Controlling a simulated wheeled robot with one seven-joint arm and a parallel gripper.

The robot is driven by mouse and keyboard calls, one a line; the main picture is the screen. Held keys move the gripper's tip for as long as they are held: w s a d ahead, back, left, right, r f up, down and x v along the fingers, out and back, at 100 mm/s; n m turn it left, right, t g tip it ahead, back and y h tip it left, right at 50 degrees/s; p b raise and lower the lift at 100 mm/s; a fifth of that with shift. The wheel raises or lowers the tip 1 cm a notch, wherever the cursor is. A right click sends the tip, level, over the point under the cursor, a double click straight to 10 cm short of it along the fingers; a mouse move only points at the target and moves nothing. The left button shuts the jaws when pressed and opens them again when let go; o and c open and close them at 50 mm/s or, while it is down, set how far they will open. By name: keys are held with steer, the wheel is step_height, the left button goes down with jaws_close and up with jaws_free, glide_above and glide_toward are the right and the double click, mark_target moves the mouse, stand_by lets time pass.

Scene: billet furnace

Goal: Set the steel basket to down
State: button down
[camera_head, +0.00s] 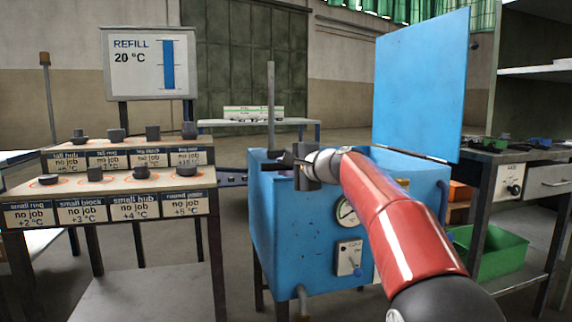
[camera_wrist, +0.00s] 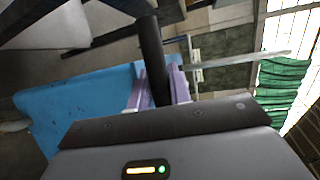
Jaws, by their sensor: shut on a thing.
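The steel basket itself cannot be made out; the walls of the blue tank (camera_head: 290,235) hide its inside. An upright grey rod (camera_head: 270,100) stands at the tank's left end and shows as a pale bar in the wrist view (camera_wrist: 235,60). My gripper (camera_head: 284,161) is at the tank's upper left edge, beside the rod. In the wrist view, my gripper's purple fingers (camera_wrist: 158,88) are shut on a dark round handle (camera_wrist: 151,45). In the head view the handle is small and partly hidden by the gripper.
The tank's blue lid (camera_head: 420,85) stands open. A gauge (camera_head: 346,212) and a switch panel (camera_head: 349,257) are on its front. A stepped rack (camera_head: 110,185) with small dark parts stands left, below a refill sign (camera_head: 150,62). A bench with a green bin (camera_head: 490,250) is at right.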

steer(key=shift+f, duration=0.55)
steer(key=c, duration=1.5)
jaws_free()
steer(key=shift+o, duration=1)
steer(key=shift+r, duration=0.15)
